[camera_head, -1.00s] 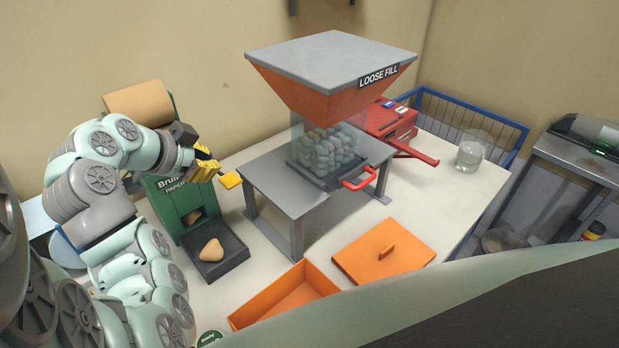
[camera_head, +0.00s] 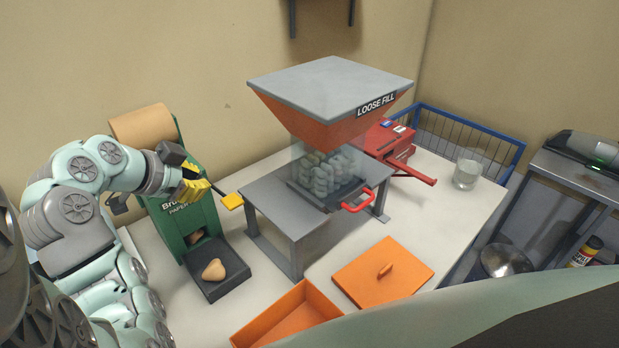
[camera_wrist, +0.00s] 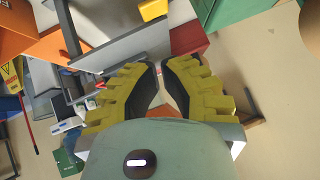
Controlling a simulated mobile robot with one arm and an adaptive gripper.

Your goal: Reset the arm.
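My gripper (camera_head: 203,188) has yellow, ribbed fingers with dark inner pads. In the head view it is at the left, in front of the green paper dispenser's upper part and left of the grey stand. In the wrist view my gripper (camera_wrist: 159,64) shows both fingers with a narrow gap between them and nothing held. Floor shows through the gap. My arm is bent at the left of the head view, raised above the table.
The green dispenser (camera_head: 203,220) holds a brown paper roll (camera_head: 143,124). A grey stand (camera_head: 262,200) bears the orange loose-fill hopper (camera_head: 320,117). An open orange box (camera_head: 300,312) and its lid (camera_head: 385,272) lie in front. A glass (camera_head: 467,172) stands at the right.

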